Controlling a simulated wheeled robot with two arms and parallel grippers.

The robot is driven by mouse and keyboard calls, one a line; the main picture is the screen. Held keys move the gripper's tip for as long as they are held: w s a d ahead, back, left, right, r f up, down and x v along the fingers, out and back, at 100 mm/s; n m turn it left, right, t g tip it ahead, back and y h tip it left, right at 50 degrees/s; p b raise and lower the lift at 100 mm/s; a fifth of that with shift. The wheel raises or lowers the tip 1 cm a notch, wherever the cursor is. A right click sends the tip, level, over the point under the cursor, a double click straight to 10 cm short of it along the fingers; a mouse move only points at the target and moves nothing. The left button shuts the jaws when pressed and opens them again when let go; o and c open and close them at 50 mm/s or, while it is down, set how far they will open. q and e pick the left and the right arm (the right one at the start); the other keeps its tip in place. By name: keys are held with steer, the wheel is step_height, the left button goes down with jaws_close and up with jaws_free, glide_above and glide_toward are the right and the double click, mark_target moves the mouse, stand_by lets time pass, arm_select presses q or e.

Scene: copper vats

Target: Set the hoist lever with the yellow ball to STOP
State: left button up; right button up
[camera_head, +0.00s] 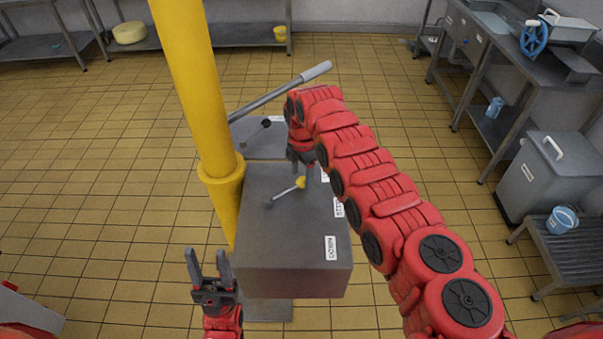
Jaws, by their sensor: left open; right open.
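The hoist lever (284,193) with its yellow ball (300,183) stands on top of a grey box (275,235). It points up and right from its pivot, towards a far label mostly hidden by my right arm. The middle label (338,207) is partly covered and hard to read. The near label (331,249) seems to read DOWN. My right gripper (303,163) is open just behind the yellow ball, partly hidden by its own arm; I cannot tell whether it touches. My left gripper (208,262) is open and empty, left of the box.
A yellow column (205,90) rises left of the box. Behind are a second lever with a black ball (266,123) and a long grey-handled lever (285,90). Steel benches line the back and right. The tiled floor at left is clear.

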steer(key=shift+f, duration=1.05)
jaws_close()
stand_by(0.7)
